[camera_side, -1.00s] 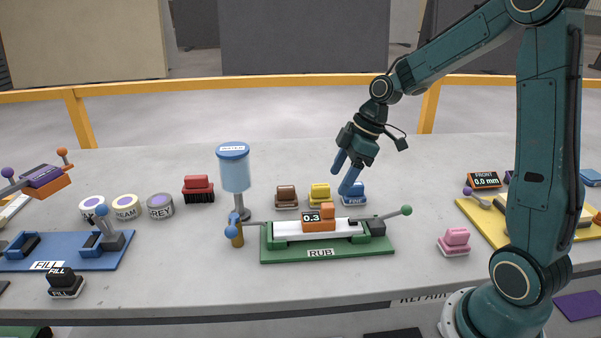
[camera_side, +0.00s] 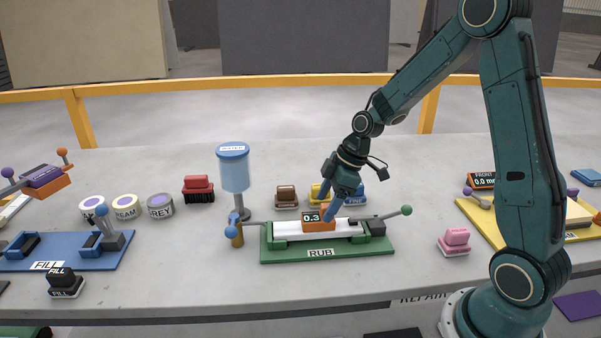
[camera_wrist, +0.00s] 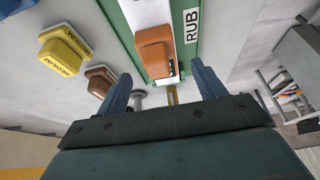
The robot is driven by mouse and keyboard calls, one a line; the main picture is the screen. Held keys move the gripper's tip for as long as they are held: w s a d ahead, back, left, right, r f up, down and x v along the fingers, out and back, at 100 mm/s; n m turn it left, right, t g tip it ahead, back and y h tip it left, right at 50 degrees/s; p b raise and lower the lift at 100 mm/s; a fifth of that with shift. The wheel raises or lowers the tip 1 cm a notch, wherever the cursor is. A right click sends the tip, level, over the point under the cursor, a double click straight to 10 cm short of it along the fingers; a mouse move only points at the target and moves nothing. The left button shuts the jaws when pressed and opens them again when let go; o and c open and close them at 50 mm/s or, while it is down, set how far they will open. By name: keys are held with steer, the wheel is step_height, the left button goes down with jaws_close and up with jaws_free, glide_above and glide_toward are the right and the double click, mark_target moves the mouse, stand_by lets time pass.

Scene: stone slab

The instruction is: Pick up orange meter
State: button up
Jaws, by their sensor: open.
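The orange meter (camera_side: 318,224), with a black display reading 0.3, sits on the white bar of the green RUB fixture (camera_side: 378,248). My gripper (camera_side: 331,210) is at the meter in the side view, its blue fingers pointing down and overlapping the meter's upper right part. In the wrist view the orange meter (camera_wrist: 153,48) lies ahead, between the lines of the two spread fingers of my gripper (camera_wrist: 165,88). The fingers are open with nothing between them. Whether they touch the meter cannot be told.
A brown block (camera_side: 286,196), a yellow block (camera_side: 317,190) and a blue block (camera_side: 357,197) stand behind the fixture. A green-knobbed lever (camera_side: 406,210) sticks out right. A pink block (camera_side: 455,240) sits farther right.

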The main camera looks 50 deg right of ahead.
mark_target(324, 205)
steer(key=shift+x, duration=2.05)
steer(key=c, duration=1.2)
steer(key=shift+r, duration=0.1)
steer(key=shift+c, duration=0.2)
step_height(324, 205, up, 20)
